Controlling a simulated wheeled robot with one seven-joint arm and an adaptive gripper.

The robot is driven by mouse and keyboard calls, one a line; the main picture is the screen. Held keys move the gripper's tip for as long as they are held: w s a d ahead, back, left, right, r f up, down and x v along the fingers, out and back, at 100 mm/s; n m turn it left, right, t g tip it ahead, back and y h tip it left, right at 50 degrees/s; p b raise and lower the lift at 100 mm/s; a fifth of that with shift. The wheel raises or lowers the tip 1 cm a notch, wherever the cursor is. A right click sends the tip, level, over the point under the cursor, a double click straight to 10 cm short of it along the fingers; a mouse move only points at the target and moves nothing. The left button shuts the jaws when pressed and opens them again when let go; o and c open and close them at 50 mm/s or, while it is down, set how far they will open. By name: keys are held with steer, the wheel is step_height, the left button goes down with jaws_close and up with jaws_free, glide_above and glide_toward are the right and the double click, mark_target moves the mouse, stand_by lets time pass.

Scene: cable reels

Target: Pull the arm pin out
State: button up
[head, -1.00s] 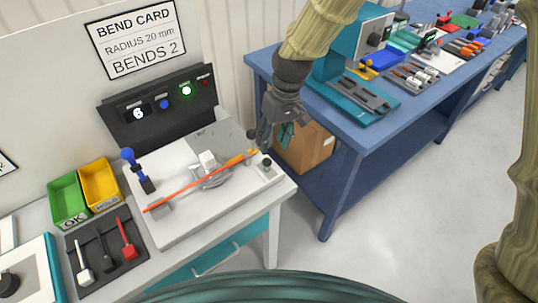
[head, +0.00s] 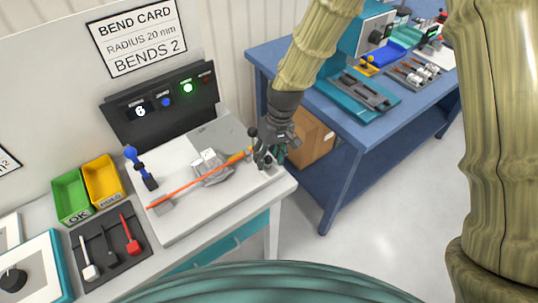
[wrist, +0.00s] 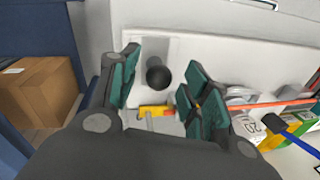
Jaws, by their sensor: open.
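A pin with a round black knob (wrist: 157,75) shows in the wrist view, between my open fingers and apart from both. It stands over a pale block at the end of the white bending fixture (head: 225,205); I take it for the arm pin. My gripper (head: 267,157) is open and low over the fixture's right end, mostly hiding this pin in the head view; its teal fingers also show in the wrist view (wrist: 158,90). The yellow arm end (wrist: 156,111) lies close by the fingers. Another black knob (head: 252,132) stands just left of my gripper.
An orange rod (head: 195,182) crosses the fixture past a grey round former (head: 212,168). A blue-knobbed lever (head: 131,153) stands at its left. A dark control panel (head: 160,104) is behind. A cardboard box (head: 308,138) and blue bench (head: 375,125) are to the right.

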mark_target(267, 157)
steer(key=shift+w, duration=0.1)
steer(key=c, duration=0.3)
jaws_close()
steer(key=shift+r+p, duration=0.9)
steer(key=shift+r, duration=0.6)
steer(key=shift+w+f, duration=0.1)
steer(key=shift+o, duration=1.5)
jaws_free()
